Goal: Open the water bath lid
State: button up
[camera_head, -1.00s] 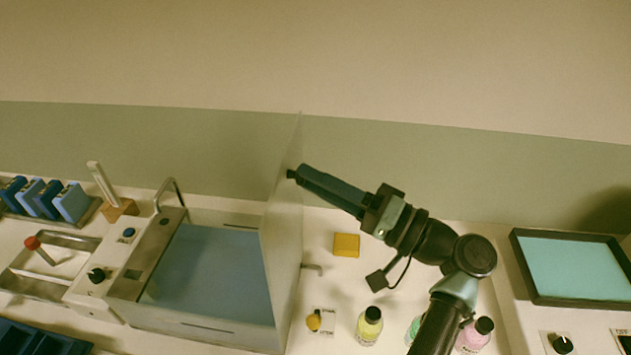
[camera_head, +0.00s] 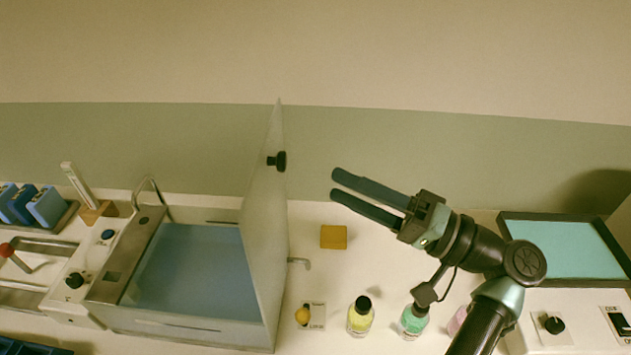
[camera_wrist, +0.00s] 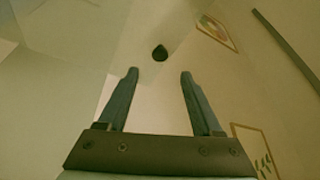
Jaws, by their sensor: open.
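The water bath (camera_head: 180,327) stands at the left in the head view, with blue water showing inside. Its pale lid (camera_head: 262,225) stands upright, hinged on the bath's right side, so the bath is uncovered. The lid's black knob (camera_head: 277,161) sits near its top and faces right; it also shows in the wrist view (camera_wrist: 160,53), ahead of the fingers. My gripper (camera_head: 333,184) is open and empty, to the right of the knob and apart from it. In the wrist view my gripper's two fingers (camera_wrist: 158,73) are spread with nothing between them.
A yellow block (camera_head: 333,237), a yellow bottle (camera_head: 360,317) and a green bottle (camera_head: 414,321) stand right of the bath. A pink bottle (camera_head: 457,320) is partly hidden by my arm. A device with a teal top (camera_head: 567,257) is at right. Blue racks (camera_head: 45,207) are at far left.

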jog(key=b+v, duration=0.1)
jog(key=v, duration=0.4)
jog(key=shift+d, duration=0.1)
dwell(0.3)
jog(key=w+a+r+m+t+h, duration=0.1)
jog(key=w+a+r+t+h, duration=0.25)
jog(key=w+h, duration=0.45)
notch_tip(320, 180, up, 8)
jog(key=w+a+t+h, duration=0.1)
jog(key=t+h, duration=0.3)
jog(key=t, duration=0.1)
jog(key=s+a+r+t+h, duration=0.1)
jog(key=s+r+t+h, duration=0.2)
jog(key=s+r, duration=0.6)
jog(key=s+a+r+n+t+h, duration=0.1)
jog(key=s+a+r+t+h, duration=0.1)
jog(key=s+r+t, duration=0.6)
notch_tip(320, 180, up, 7)
jog(key=shift+s+a+f+n+h, duration=0.15)
jog(key=shift+s+a+n+h, duration=0.25)
jog(key=shift+h, duration=0.3)
jog(key=shift+d, duration=0.1)
